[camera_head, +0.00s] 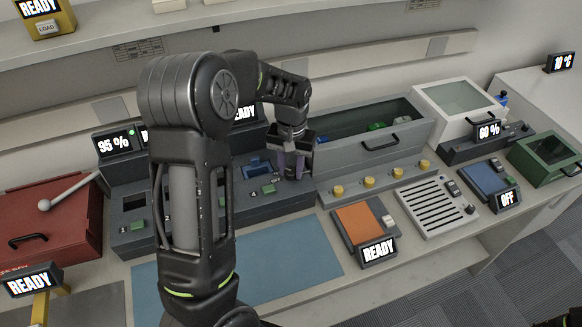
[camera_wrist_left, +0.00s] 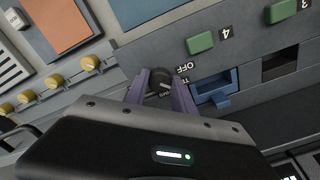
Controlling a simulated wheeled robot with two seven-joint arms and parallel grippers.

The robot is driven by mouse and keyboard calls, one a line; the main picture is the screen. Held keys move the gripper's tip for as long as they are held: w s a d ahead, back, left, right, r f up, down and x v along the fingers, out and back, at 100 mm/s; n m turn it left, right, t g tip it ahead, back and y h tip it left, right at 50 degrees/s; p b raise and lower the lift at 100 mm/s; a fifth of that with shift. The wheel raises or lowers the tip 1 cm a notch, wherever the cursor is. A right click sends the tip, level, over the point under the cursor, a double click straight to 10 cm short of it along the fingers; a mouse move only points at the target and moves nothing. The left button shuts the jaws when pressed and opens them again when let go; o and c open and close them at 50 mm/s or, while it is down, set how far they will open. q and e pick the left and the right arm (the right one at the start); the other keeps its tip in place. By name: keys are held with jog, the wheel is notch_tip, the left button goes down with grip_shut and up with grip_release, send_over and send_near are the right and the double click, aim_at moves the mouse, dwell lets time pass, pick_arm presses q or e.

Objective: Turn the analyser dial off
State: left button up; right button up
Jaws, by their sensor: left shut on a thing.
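The analyser (camera_head: 205,200) is a long dark grey machine with numbered slots, green buttons and screens along its back, partly hidden behind my left arm. Its dial (camera_wrist_left: 159,80) is a small black knob with printed labels beside it, one reading OFF. My left gripper (camera_head: 290,165) is at the analyser's right end. In the left wrist view its purple fingers (camera_wrist_left: 160,92) stand on either side of the dial and are shut on it. Which label the dial points to I cannot tell. In the head view the fingers hide the dial. My right gripper is not in view.
A blue tray (camera_head: 256,167) sits in a slot beside the dial. To the right is a grey bin unit (camera_head: 362,150) with yellow knobs. An orange-topped device (camera_head: 358,222) stands in front of it. A blue mat (camera_head: 280,262) lies clear on the bench. A red box (camera_head: 50,222) is at the left.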

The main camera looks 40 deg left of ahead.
aim_at(292, 171)
pick_arm(q)
grip_shut()
jog(key=shift+n, duration=0.4)
jog(key=n, duration=0.3)
jog(key=shift+b, duration=0.4)
jog(key=n, duration=0.5)
jog(key=shift+w, duration=0.1)
jog(key=o, duration=0.8)
grip_release()
jog(key=shift+r+b, duration=0.6)
jog(key=shift+r, duration=3.35)
